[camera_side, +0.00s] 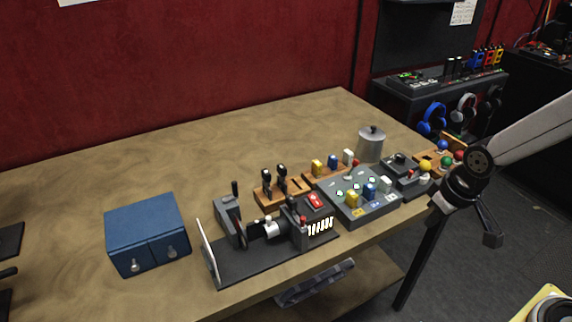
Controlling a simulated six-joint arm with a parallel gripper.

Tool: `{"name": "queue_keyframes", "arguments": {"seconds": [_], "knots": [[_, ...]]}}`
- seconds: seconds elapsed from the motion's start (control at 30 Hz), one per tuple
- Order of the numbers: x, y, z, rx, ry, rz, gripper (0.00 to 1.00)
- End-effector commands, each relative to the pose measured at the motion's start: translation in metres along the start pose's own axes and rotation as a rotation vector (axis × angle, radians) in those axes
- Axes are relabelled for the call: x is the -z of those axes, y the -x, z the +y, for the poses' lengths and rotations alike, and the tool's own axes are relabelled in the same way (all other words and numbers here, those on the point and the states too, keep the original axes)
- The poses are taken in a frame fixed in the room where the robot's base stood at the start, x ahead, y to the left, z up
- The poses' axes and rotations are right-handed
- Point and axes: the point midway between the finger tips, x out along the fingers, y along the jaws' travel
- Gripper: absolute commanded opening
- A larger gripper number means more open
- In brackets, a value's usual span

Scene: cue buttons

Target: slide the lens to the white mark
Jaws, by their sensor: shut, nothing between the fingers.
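A dark bench device with a base plate (262,262) sits near the table's front edge. A silver and black cylinder (271,229), which looks like the lens, lies across its middle between dark uprights. A thin white panel (207,252) stands at the device's left end. I cannot pick out the white mark for certain; a row of white bars (320,226) shows at the right end. My gripper (491,238) is shut and empty, beyond the table's right edge, well to the right of the device and touching nothing. Its fingertips are small and dark here.
A blue two-door box (147,232) stands left of the device. A wooden block with black levers (283,188), a grey button panel (358,199), a metal pot (370,142) and a joystick box (405,172) crowd the right. The table's back left is clear.

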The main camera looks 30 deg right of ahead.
Motion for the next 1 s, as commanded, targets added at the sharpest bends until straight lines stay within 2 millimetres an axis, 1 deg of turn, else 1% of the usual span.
{"name": "queue_keyframes", "arguments": {"seconds": [0.13,0.17,0.2,0.27,0.3,0.33,0.47,0.57,0.67,0.77,0.8,0.87,0.97,1.0], "knots": [[0.000,0.000,0.000,0.000,0.000,0.000,0.00],[0.000,0.000,0.000,0.000,0.000,0.000,0.03],[0.000,0.000,0.000,0.000,0.000,0.000,0.16],[0.001,0.000,-0.001,0.001,0.003,0.001,0.35],[0.003,0.000,-0.002,0.002,0.007,0.002,0.48],[0.005,0.000,-0.002,0.003,0.012,0.003,0.53],[0.019,-0.001,-0.011,0.014,0.051,0.009,0.53],[0.038,-0.003,-0.023,0.030,0.108,0.018,0.53],[0.062,-0.005,-0.042,0.052,0.184,0.031,0.53],[0.089,-0.007,-0.067,0.079,0.273,0.048,0.53],[0.099,-0.009,-0.078,0.091,0.310,0.054,0.53],[0.114,-0.011,-0.095,0.108,0.366,0.065,0.53],[0.136,-0.014,-0.127,0.139,0.461,0.084,0.53],[0.144,-0.015,-0.140,0.152,0.499,0.092,0.53]]}}
